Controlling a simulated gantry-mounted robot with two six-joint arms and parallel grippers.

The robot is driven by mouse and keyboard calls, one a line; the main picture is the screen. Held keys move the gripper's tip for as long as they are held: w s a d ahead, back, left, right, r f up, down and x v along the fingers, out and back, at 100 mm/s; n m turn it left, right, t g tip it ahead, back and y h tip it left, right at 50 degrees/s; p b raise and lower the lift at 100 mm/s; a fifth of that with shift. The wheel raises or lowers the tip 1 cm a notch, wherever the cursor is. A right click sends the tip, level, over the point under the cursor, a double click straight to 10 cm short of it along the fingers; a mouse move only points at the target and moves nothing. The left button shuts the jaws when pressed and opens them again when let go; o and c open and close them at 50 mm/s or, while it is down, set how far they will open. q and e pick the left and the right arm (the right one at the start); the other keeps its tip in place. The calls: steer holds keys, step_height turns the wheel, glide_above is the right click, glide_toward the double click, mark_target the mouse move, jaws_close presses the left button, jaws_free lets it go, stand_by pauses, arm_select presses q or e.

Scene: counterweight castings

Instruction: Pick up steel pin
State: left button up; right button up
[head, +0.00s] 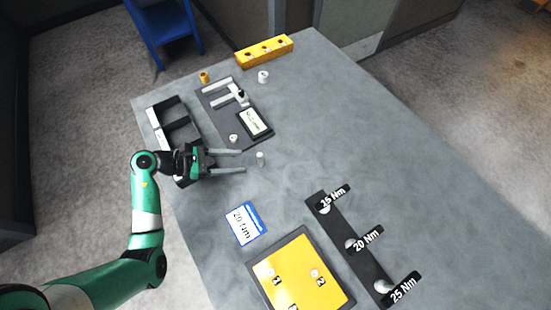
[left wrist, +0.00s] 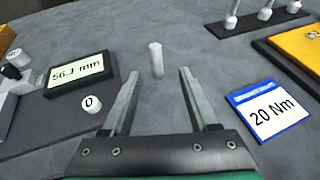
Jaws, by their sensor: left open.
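The steel pin (head: 260,158) is a small light grey cylinder standing upright on the grey table. In the left wrist view the pin (left wrist: 156,60) stands just ahead of the fingertips, roughly midway between their lines. My left gripper (head: 242,161) is open and low over the table, its two fingers pointing right towards the pin. In the left wrist view the gripper (left wrist: 160,75) has nothing between its fingers. My right gripper does not show.
A measuring fixture with a display (head: 254,122) stands behind the gripper. A blue-edged 20 Nm card (head: 243,224), a yellow plate (head: 297,262) and a dark torque tool rack (head: 338,229) lie nearer. A yellow block (head: 264,51) is at the back. The table's right side is clear.

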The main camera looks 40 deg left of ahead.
mark_target(270, 163)
arm_select(q)
steer(key=shift+w+f, duration=0.25)
steer(key=shift+w, duration=0.15)
steer(key=b+x, duration=0.1)
steer(key=x, duration=0.4)
steer(key=shift+w+d, duration=0.15)
steer(key=shift+w, duration=0.05)
steer(key=b+x, duration=0.1)
steer(key=x, duration=0.3)
steer(key=shift+w+f+b, duration=0.15)
steer(key=shift+b, duration=0.2)
steer(key=shift+w+d, duration=0.25)
steer(key=shift+w, duration=0.1)
jaws_close()
